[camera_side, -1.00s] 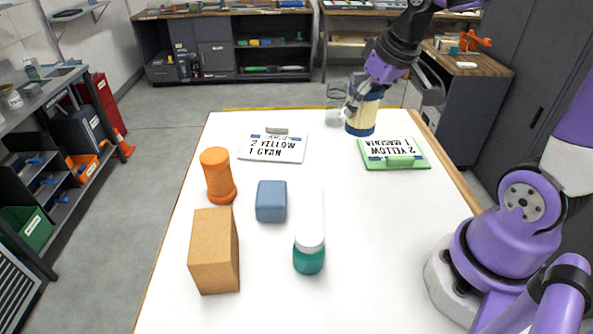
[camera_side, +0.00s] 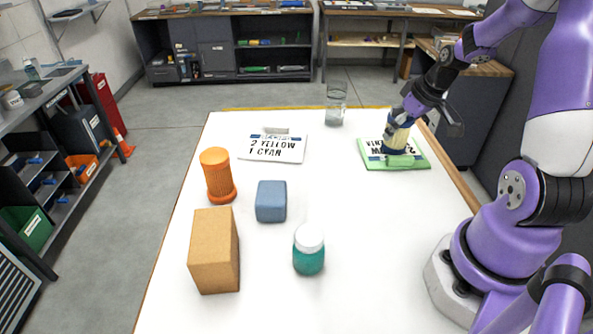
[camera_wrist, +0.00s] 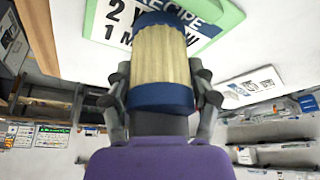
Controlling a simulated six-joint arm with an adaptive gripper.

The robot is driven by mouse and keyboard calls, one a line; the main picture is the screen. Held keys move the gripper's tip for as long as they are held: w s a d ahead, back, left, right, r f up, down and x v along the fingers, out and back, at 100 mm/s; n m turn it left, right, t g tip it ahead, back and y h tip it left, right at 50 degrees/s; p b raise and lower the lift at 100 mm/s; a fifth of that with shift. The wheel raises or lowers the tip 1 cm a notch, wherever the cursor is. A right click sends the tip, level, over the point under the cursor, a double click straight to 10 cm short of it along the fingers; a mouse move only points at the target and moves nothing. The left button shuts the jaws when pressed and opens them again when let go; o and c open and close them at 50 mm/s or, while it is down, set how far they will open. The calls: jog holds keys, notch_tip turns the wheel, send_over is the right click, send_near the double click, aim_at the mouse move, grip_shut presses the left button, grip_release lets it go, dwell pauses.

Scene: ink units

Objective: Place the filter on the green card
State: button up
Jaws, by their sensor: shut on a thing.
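The filter (camera_side: 396,138) is a cream pleated cylinder with dark blue end bands. My gripper (camera_side: 402,118) is shut on it, with its fingers on either side in the wrist view (camera_wrist: 162,97). The filter is over the green card (camera_side: 369,164), a green clipboard with a white printed sheet at the right back of the table. In the wrist view the filter (camera_wrist: 160,60) covers part of the card's print (camera_wrist: 113,20).
A white card (camera_side: 275,152) lies left of the green one. A clear glass (camera_side: 336,105) stands at the back edge. An orange ribbed cylinder (camera_side: 217,174), blue block (camera_side: 271,201), brown box (camera_side: 214,250) and white-capped teal jar (camera_side: 309,254) stand nearer.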

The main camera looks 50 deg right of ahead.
jog(key=shift+f, duration=0.25)
jog(key=shift+f, duration=0.2)
jog(key=o, duration=1.2)
jog(key=shift+o, duration=0.2)
jog(key=shift+r, duration=0.1)
